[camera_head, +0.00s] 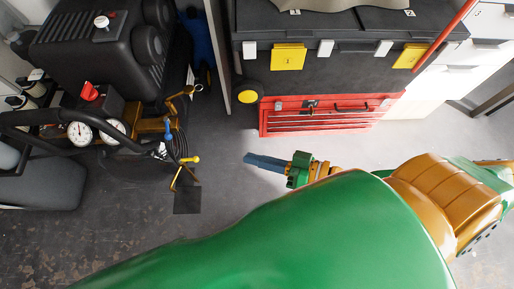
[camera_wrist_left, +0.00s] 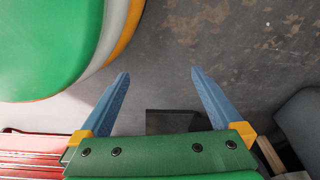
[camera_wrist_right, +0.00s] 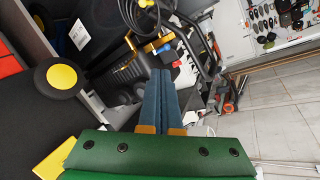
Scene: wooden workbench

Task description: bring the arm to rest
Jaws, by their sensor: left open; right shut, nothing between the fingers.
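My right gripper (camera_head: 250,159) is in the middle of the head view, its blue fingers pointing left in front of the red tool chest (camera_head: 320,116). In the right wrist view the two fingers of the right gripper (camera_wrist_right: 160,72) lie together with nothing between them. My left gripper (camera_wrist_left: 160,72) shows in the left wrist view. Its two blue fingers are wide apart and empty, with grey floor beyond them. I cannot make out the left gripper in the head view. My large green and orange arm parts cover much of the head view's lower right.
A black compressor (camera_head: 100,50) with gauges and hoses stands at the left. A dark chest with yellow latches (camera_head: 288,57) sits above the red one. White drawers (camera_head: 452,78) are at the right. Open grey floor (camera_head: 110,225) lies at the lower left.

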